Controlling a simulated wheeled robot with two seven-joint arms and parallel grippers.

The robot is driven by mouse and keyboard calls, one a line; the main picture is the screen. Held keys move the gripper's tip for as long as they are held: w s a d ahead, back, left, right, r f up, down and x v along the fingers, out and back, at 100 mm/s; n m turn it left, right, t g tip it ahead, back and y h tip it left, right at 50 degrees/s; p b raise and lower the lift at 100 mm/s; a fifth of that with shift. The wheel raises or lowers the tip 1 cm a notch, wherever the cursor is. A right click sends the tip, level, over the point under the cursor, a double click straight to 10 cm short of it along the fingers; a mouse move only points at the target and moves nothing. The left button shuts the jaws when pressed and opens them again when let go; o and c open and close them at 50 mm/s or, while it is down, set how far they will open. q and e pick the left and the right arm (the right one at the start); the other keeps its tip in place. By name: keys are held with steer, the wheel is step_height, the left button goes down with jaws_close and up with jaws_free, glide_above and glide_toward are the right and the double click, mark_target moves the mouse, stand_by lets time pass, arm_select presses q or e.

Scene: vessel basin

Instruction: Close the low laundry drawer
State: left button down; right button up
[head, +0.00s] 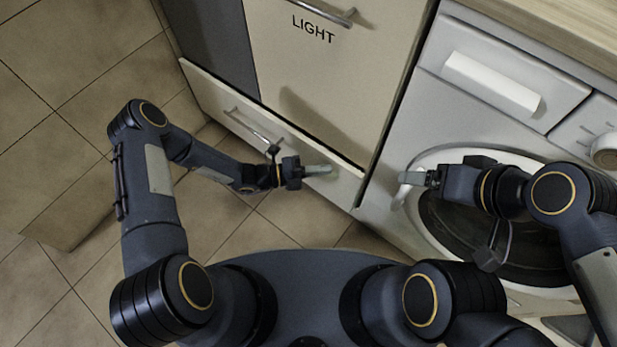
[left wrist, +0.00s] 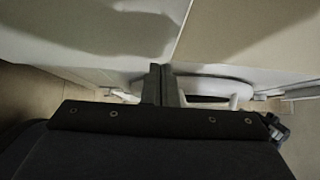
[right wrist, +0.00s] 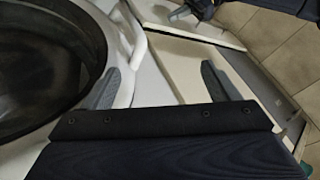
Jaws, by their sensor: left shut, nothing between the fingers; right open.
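The low laundry drawer (head: 215,98) is at the bottom of the cream cabinet, with a bar handle (head: 250,130) on its front. Its front stands a little out from the cabinet face above. My left gripper (head: 318,170) is shut and empty, at the right end of the drawer front; I cannot tell whether it touches. Its closed fingers show in the left wrist view (left wrist: 162,85). My right gripper (head: 415,178) is in front of the washing machine, beside its door ring. Its fingers are spread and empty in the right wrist view (right wrist: 160,85).
The cabinet door (head: 335,65) marked LIGHT is above the drawer. The washing machine (head: 430,110) with its round door (head: 440,160) stands to the right, close to my right gripper. The tiled floor (head: 80,80) on the left is clear.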

mark_target(328, 159)
arm_select(q)
steer(key=shift+w+d, duration=0.3)
steer(key=shift+w, duration=0.1)
steer(key=shift+w+d+b, duration=0.2)
steer(key=shift+w+b, duration=0.1)
steer(key=shift+w+d+b, duration=0.5)
steer(key=shift+w+d, duration=0.25)
steer(key=shift+w, duration=0.2)
steer(key=shift+w+r, duration=0.1)
steer(key=shift+r, duration=0.05)
